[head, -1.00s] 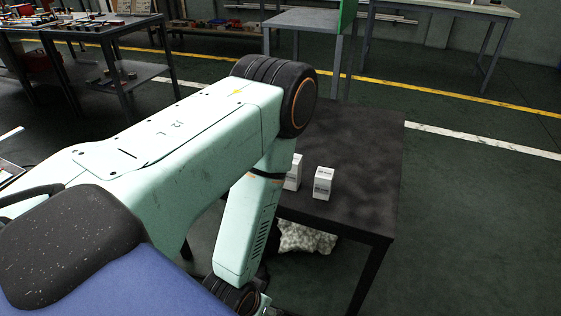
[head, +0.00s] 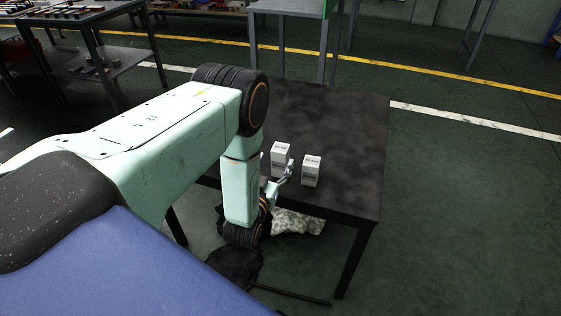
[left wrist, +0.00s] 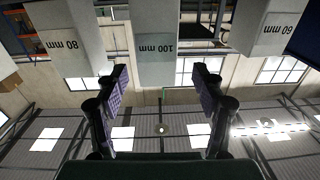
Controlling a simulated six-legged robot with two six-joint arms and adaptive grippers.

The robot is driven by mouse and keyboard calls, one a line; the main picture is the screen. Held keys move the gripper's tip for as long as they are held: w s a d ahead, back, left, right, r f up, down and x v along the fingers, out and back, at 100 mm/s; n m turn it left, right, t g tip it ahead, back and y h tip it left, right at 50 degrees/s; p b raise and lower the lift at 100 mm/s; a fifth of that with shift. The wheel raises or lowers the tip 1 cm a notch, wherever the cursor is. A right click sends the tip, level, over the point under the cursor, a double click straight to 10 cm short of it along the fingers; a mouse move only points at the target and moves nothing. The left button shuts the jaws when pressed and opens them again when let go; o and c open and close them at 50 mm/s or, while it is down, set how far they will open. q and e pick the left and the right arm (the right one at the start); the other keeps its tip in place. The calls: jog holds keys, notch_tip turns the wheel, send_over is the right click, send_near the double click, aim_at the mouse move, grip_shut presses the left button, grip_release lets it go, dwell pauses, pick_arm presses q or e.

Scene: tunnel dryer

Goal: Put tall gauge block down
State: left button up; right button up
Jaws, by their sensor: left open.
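Two white blocks stand upright on the dark table in the head view, one at the left (head: 281,160) and one at the right (head: 311,171); their labels are too small to read there. My left gripper (head: 284,177) is open just in front of the left block. In its wrist view the open fingers (left wrist: 162,78) straddle the 100 mm block's line without touching it. My right gripper is not in view.
The dark table (head: 345,135) is bare behind and right of the blocks. A pale speckled lump (head: 298,222) lies under it. A grey metal stand (head: 285,8) is behind, and a shelved bench (head: 95,55) is at the far left.

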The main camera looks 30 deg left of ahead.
aim_at(278, 159)
pick_arm(q)
jog(key=b+x, duration=0.1)
jog(key=x, duration=0.3)
jog(key=shift+w+f, duration=0.15)
jog(key=shift+w, duration=0.2)
jog(key=shift+c, duration=0.4)
jog(key=shift+d, duration=0.1)
grip_shut()
